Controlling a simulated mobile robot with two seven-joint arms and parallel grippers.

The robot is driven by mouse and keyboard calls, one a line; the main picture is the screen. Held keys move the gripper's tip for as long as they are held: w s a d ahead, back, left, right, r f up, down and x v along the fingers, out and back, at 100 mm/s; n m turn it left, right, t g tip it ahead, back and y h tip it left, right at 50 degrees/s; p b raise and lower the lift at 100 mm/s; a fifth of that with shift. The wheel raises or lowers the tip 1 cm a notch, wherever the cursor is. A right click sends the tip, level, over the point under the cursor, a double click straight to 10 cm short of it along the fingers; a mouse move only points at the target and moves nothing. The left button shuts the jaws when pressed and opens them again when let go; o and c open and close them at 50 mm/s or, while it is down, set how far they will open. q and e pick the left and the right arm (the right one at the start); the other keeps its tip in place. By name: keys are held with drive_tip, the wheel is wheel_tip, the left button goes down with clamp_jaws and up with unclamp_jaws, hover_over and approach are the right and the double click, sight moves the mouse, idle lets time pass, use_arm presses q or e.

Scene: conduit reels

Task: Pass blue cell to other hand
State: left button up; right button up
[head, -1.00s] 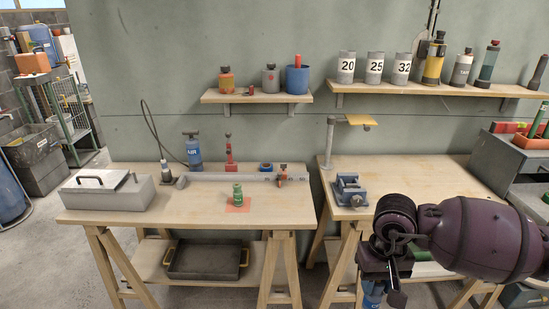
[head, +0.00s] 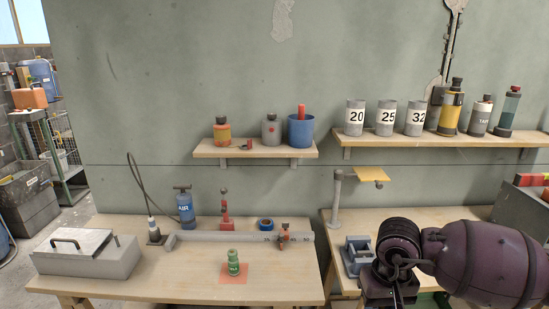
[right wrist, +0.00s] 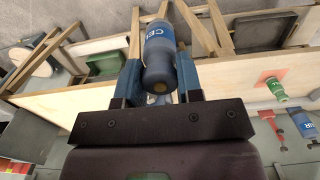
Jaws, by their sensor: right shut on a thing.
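The blue cell (right wrist: 159,52) is a blue cylinder with white lettering and a grey end. It sits between the two blue fingers of my right gripper (right wrist: 158,70), which is shut on it in the right wrist view. In the head view my right wrist (head: 395,265) is at the lower right, in front of the right bench. The fingers and the cell are cut off there by the bottom edge. My left gripper is in neither view.
A green cell (head: 233,262) stands on an orange square (head: 234,279) on the left bench (head: 180,287). A grey toolbox (head: 88,255) is at left; a blue vise (head: 357,255) is beside my wrist.

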drive_tip(key=shift+w+d+f+m+b, duration=0.35)
drive_tip(key=shift+w+d+m, duration=0.2)
drive_tip(key=shift+d+m, duration=0.15)
use_arm(q)
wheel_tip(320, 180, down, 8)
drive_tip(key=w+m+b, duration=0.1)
drive_tip(key=b, duration=1)
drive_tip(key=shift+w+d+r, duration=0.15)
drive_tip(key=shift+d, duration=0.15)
use_arm(e)
drive_tip(key=w+d+r+m+t+y, duration=0.1)
drive_tip(key=w+d+r+m, duration=0.1)
drive_tip(key=d+m, duration=0.7)
drive_tip(key=w+d+r+m+t+y, duration=0.2)
drive_tip(key=d+m, duration=0.8)
drive_tip(key=m, duration=0.7)
drive_tip(key=shift+d+r+t, duration=0.2)
drive_tip(key=shift+r+t, duration=0.1)
drive_tip(key=shift+r, duration=0.45)
use_arm(q)
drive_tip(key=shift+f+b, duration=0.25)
drive_tip(key=shift+b, duration=0.2)
use_arm(e)
drive_tip(key=shift+w+r+m, duration=0.1)
drive_tip(key=shift+w+m, duration=0.05)
drive_tip(key=shift+m, duration=0.25)
